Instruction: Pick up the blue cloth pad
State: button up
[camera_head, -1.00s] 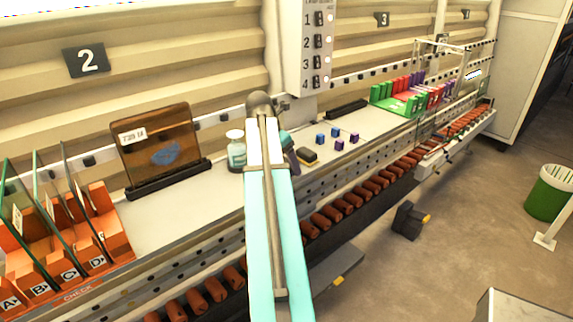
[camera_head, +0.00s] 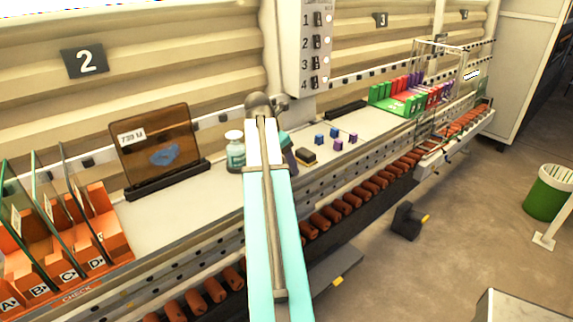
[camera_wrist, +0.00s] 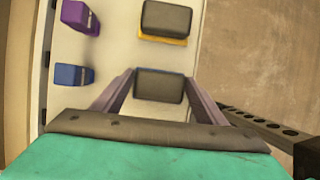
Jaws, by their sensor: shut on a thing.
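My gripper (camera_wrist: 161,78) is low over the shelf, with its two fingers on either side of a dark pad (camera_wrist: 158,87). The pad has a blue edge at its far side, matching the blue cloth pad, and the gripper is shut on it. Whether the pad is clear of the shelf I cannot tell. In the head view my gripper (camera_head: 289,158) is partly hidden behind my arm, and the blue pad is hidden there. A similar dark pad with a yellow underside (camera_wrist: 166,20) lies just beyond the held one; it also shows in the head view (camera_head: 306,157).
A blue block (camera_wrist: 73,75) and a purple block (camera_wrist: 80,17) lie to the left in the wrist view. A bottle (camera_head: 235,153) and a brown panel (camera_head: 157,152) stand left of my arm. A roller conveyor (camera_head: 345,200) runs along the shelf's front.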

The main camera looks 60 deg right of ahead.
aim_at(284, 161)
jog(key=shift+w, duration=0.1)
jog(key=shift+d+r+b, duration=0.1)
jog(key=shift+r+b, duration=0.2)
jog(key=shift+b, duration=0.05)
jog(key=shift+r+b, duration=0.7)
jog(key=shift+r, duration=0.7)
jog(key=s+a+b, duration=0.2)
jog(key=s+a, duration=0.1)
jog(key=a, duration=0.4)
jog(key=s+a+r+b, duration=0.1)
jog(key=s+a+b, duration=0.1)
jog(key=s+a, duration=0.2)
jog(key=a, duration=0.3)
jog(key=shift+a+r+b, duration=0.25)
jog(key=shift+a+b, duration=0.05)
